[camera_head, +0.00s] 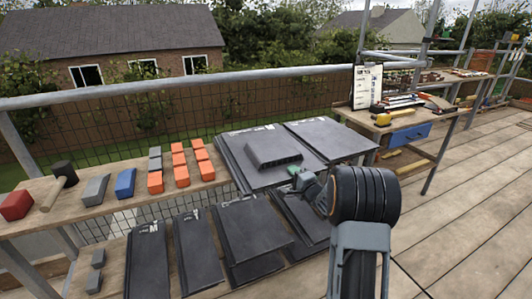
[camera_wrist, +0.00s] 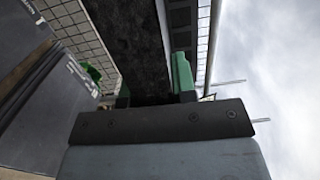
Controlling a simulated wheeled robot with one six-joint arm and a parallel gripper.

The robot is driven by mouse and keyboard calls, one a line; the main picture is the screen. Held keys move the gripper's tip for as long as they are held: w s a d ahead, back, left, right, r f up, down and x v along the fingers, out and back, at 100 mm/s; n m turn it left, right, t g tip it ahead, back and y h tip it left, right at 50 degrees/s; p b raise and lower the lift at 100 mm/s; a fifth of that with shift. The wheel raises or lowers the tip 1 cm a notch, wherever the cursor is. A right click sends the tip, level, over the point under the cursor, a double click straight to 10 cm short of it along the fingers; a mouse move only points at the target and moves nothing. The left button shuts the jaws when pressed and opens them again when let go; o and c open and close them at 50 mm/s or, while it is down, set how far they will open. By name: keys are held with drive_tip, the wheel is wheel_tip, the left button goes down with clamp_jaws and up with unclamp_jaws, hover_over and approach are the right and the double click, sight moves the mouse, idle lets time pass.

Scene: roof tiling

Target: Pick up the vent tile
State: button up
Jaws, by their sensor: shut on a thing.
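The vent tile (camera_head: 272,147) is a dark grey tile with a raised hood, in the head view over the flat tiles at the back of the bench. My gripper (camera_head: 297,171) comes in from the right at its near right corner, with green fingertips. In the wrist view a dark slab, the vent tile (camera_wrist: 137,40), runs between the green fingertips (camera_wrist: 150,85), and my gripper is shut on it. The hand hides part of the tile's edge. I cannot tell how far the tile is clear of the tiles below.
Stacks of flat dark tiles (camera_head: 205,248) fill the near shelf. Orange blocks (camera_head: 181,171), a blue block (camera_head: 125,183) and a mallet (camera_head: 60,180) lie to the left. A railing (camera_head: 180,85) runs behind. A workbench (camera_head: 425,125) with tools stands right; the plank floor (camera_head: 460,215) is clear.

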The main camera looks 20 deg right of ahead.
clamp_jaws()
drive_tip(key=shift+r, duration=0.15)
